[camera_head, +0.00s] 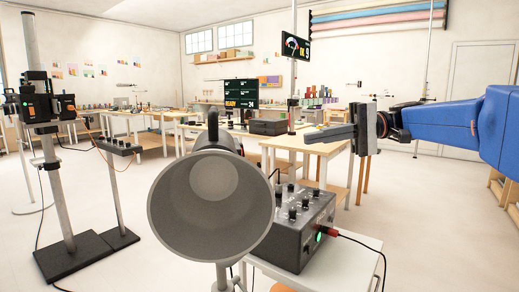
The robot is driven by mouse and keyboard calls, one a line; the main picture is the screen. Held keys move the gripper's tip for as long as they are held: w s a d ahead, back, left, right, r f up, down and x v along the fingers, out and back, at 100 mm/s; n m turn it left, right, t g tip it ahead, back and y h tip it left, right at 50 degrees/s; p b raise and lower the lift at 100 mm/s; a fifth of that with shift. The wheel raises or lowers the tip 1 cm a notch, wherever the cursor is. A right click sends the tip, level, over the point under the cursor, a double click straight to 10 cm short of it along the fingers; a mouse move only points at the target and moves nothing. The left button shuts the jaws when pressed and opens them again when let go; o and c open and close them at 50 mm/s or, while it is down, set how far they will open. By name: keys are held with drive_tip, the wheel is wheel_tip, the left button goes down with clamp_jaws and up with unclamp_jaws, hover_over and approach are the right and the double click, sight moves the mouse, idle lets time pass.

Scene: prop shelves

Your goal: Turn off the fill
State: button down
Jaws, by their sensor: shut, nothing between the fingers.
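No label naming the fill is readable. A dark grey control box (296,228) with several black knobs on top stands on a small white table right of centre. A green light shows on its front beside a red plug with a dark cable. A grey cylindrical lamp head (169,207) on a stand is in front of the box and hides part of it. A smaller box with knobs (119,147) sits on a thin post at left. My gripper (308,137) is shut and empty, pointing left, above and behind the control box in the picture.
Wooden tables (300,142) stand behind, with a screen reading READY (240,93). A tilted display (295,46) hangs on a pole. Floor is clear at right.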

drive_tip(key=x, duration=1.4)
idle(0.5)
drive_tip(key=shift+a+f, duration=0.4)
drive_tip(key=shift+f, duration=0.3)
